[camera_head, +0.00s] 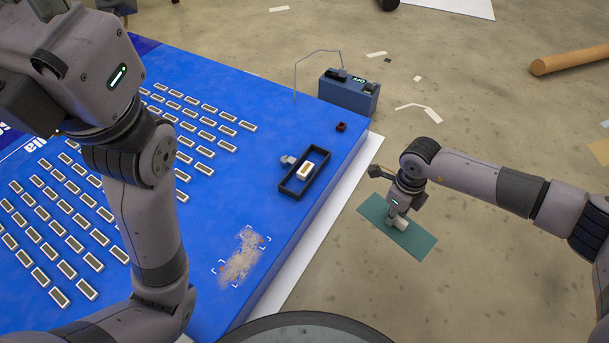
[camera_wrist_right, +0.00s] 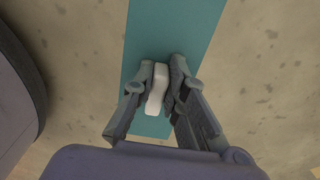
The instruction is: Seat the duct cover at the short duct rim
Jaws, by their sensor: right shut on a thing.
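My right gripper (camera_head: 397,212) is shut on a small white block (camera_head: 401,224) over a flat teal panel (camera_head: 420,242) on the floor. In the right wrist view the white block (camera_wrist_right: 156,88) sits between the two fingers (camera_wrist_right: 161,85), with the teal panel (camera_wrist_right: 180,30) beneath. I cannot tell whether the block is fixed to the panel, or which piece is the duct cover. A black rectangular rim (camera_head: 289,186) lies on the blue board, with a white module (camera_head: 305,171) inside it. I cannot tell whether this is the short duct rim. My left gripper is out of view.
The blue board (camera_head: 225,190) carries rows of white modules and a scuffed patch (camera_head: 241,261) between corner marks. A blue-grey box (camera_head: 349,91) with a wire and a small dark cube (camera_head: 341,127) stand near its far right corner. A brown cylinder (camera_head: 570,60) lies on the floor.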

